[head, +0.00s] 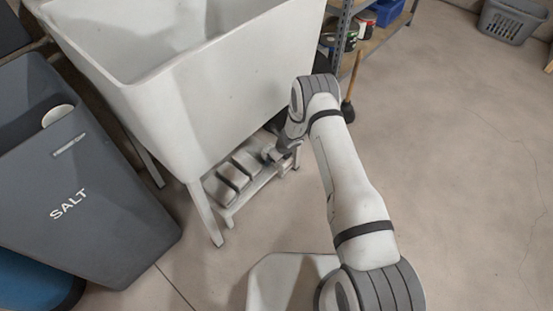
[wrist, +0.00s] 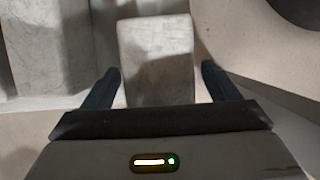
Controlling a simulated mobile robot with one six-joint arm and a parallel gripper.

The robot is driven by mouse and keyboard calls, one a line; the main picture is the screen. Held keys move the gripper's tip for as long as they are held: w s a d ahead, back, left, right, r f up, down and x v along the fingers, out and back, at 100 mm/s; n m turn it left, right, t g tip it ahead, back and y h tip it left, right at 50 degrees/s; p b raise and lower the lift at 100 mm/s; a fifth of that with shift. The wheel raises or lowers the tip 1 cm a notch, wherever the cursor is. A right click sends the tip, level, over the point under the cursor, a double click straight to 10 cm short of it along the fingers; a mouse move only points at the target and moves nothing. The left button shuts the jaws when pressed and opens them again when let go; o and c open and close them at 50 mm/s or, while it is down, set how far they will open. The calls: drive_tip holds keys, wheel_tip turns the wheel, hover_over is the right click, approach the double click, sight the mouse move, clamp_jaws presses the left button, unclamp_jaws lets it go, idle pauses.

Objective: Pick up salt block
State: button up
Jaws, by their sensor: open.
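Several pale grey salt blocks sit in a row on a low white rack (head: 228,217) under the sink in the head view. One salt block (wrist: 157,60) lies straight ahead in the wrist view, between the two dark fingers of my gripper (wrist: 160,72). The gripper is open, with a gap visible on each side of this block. In the head view my gripper (head: 283,154) is low at the right end of the row, and my wrist partly hides that end. A neighbouring block (wrist: 62,50) lies to the left in the wrist view, apart from the middle one.
The white sink (head: 205,85) stands over the rack, its legs close by. A grey bin marked SALT (head: 75,175) is on the left. The floor on the right is open, with a grey basket (head: 512,20) far back.

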drive_tip(key=shift+f+b, duration=0.25)
drive_tip(key=shift+b, duration=0.15)
idle(0.5)
clamp_jaws()
drive_tip(key=shift+r, duration=0.1)
idle(0.7)
